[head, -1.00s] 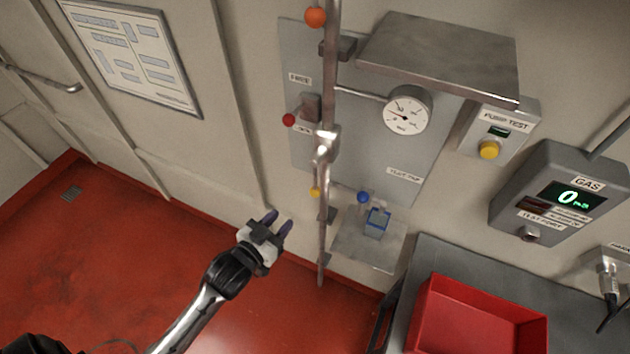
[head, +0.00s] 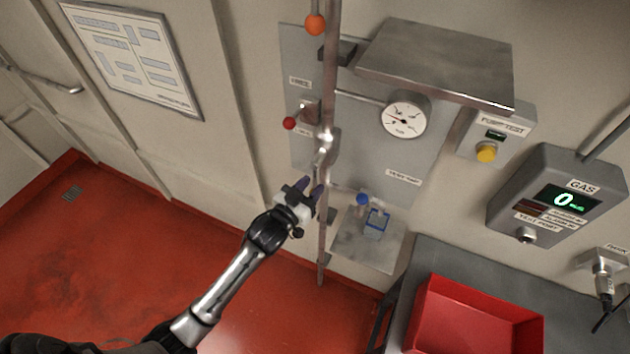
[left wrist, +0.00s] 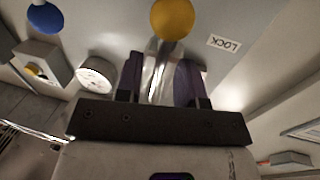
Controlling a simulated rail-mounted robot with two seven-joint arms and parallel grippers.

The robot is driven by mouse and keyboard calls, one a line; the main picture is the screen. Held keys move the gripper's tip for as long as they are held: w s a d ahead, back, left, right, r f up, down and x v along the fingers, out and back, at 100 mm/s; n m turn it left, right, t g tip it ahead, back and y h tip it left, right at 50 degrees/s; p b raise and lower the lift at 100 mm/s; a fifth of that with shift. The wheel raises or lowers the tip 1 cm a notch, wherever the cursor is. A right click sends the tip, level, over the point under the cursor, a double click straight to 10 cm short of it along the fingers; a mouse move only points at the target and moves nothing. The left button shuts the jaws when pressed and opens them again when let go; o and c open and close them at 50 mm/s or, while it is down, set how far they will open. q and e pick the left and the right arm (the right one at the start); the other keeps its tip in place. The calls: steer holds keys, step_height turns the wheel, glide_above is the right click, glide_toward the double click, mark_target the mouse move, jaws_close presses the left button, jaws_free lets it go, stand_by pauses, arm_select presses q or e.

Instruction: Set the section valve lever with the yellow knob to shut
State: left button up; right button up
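The yellow knob (left wrist: 172,18) shows large at the top of the left wrist view. Its metal lever (left wrist: 158,72) runs down from it into the space between my two purple fingers. My left gripper (left wrist: 160,78) is open, with one finger on each side of the lever; I cannot tell whether either finger touches it. In the head view my left gripper (head: 311,189) is beside the vertical pipe, low on the valve panel, and hides the yellow knob. My right gripper is not in view.
The vertical pipe (head: 325,220) stands in front of the panel (head: 400,165). A red knob (head: 289,123), an orange knob (head: 315,24) and a blue knob (head: 362,199) are near. A metal shelf (head: 435,60) juts out above the gauge (head: 405,114). A red bin (head: 480,315) is at lower right.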

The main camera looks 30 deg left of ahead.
arm_select(q)
steer(key=shift+w, duration=0.9)
jaws_close()
